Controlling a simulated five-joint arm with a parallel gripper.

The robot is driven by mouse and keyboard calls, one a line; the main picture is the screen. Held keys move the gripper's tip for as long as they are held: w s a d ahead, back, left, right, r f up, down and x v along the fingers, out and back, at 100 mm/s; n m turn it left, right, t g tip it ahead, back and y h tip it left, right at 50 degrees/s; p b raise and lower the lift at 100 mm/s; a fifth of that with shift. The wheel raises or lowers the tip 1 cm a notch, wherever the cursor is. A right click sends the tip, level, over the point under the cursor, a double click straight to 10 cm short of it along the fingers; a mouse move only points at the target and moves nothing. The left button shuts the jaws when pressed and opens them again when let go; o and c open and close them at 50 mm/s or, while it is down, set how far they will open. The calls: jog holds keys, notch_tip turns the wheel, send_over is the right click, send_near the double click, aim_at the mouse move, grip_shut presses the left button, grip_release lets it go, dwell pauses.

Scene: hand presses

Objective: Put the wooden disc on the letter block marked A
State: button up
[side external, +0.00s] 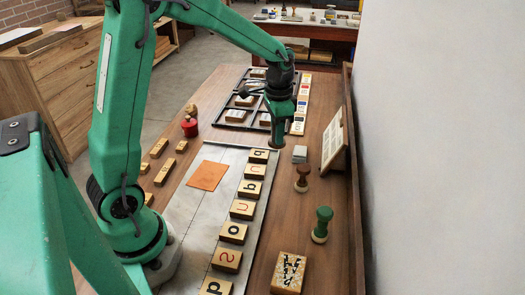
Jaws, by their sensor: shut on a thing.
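My gripper (278,138) points down just beyond the far end of the row of letter blocks. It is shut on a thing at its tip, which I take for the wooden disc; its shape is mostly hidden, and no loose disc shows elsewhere. Several wooden letter blocks stand in a row along the right side of the grey plate, among them one with a black o (232,232) and one with a red s (226,260). I cannot make out an A on any block.
An orange sheet (207,175) lies on the grey plate (185,215). Right of the row stand a brown-handled stamp (302,180), a green-handled stamp (321,226) and a patterned block (289,272). A black tray (233,126) lies behind; a framed card (334,139) leans at right.

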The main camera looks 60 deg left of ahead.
jog(key=s+d+r+m, duration=0.1)
jog(key=s+d+m, duration=0.35)
jog(key=d, duration=0.65)
jog(key=s+d+r+m, duration=0.1)
jog(key=s+d+m, duration=0.3)
jog(key=d, duration=0.7)
jog(key=s+d+m, duration=0.2)
jog(key=s+d, duration=0.2)
jog(key=s, duration=0.5)
jog(key=s+d+m, duration=0.3)
jog(key=s+d, duration=0.2)
jog(key=s, duration=0.5)
jog(key=shift+s+d+r+m, duration=0.15)
jog(key=shift+d+r+m, duration=0.15)
jog(key=shift+r+m, duration=0.1)
jog(key=w+a+f, duration=0.1)
jog(key=w+f, duration=0.1)
jog(key=w, duration=0.1)
jog(key=w+a+f, duration=0.1)
jog(key=w+f, duration=0.1)
jog(key=w, duration=0.2)
jog(key=w+a+f, duration=0.1)
jog(key=w+f, duration=0.2)
jog(key=w, duration=0.1)
jog(key=shift+w+a, duration=0.1)
jog(key=shift+a, duration=0.15)
jog(key=shift+f, duration=0.1)
